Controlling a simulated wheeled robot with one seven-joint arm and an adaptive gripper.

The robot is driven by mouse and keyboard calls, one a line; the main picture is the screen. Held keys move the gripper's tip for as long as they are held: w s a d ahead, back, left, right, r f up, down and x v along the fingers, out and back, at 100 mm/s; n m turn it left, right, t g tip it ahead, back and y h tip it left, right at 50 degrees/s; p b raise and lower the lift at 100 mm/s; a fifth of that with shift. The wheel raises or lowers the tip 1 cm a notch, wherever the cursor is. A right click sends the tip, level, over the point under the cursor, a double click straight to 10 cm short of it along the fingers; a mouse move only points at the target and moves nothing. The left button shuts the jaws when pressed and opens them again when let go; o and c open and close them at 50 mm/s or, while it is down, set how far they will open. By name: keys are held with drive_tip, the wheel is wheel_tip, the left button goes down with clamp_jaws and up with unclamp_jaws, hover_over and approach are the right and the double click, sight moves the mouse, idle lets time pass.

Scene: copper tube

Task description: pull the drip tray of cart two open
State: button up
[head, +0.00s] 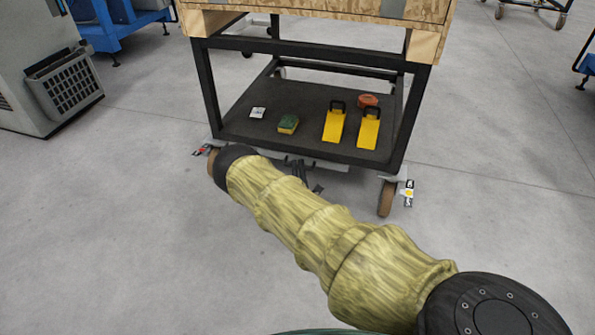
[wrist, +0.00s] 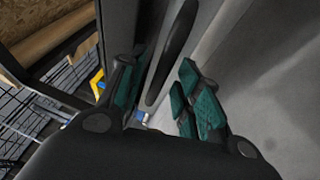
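The cart (head: 235,125) stands ahead in the head view, with a wooden box on top and a dark lower shelf. A light grey strip, apparently the drip tray's front (head: 335,165), shows just under the shelf's front edge. My gripper (head: 306,178) is low in front of it, partly hidden by my arm. In the wrist view my gripper (wrist: 163,78) is open, with teal-padded fingers. A long dark handle (wrist: 173,50) on the grey tray front (wrist: 209,40) lies between the fingers. I cannot tell whether either finger touches it.
The shelf carries two yellow wedges (head: 334,124) (head: 369,130), a sponge (head: 288,124), a small white item (head: 258,113) and a red round item (head: 368,100). A caster (head: 387,198) stands at the front right leg. A grey machine (head: 45,70) is at left. The floor in front is clear.

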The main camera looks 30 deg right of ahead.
drive_tip(key=shift+w+d+r, duration=0.1)
drive_tip(key=shift+w+d, duration=0.1)
drive_tip(key=shift+w, duration=0.2)
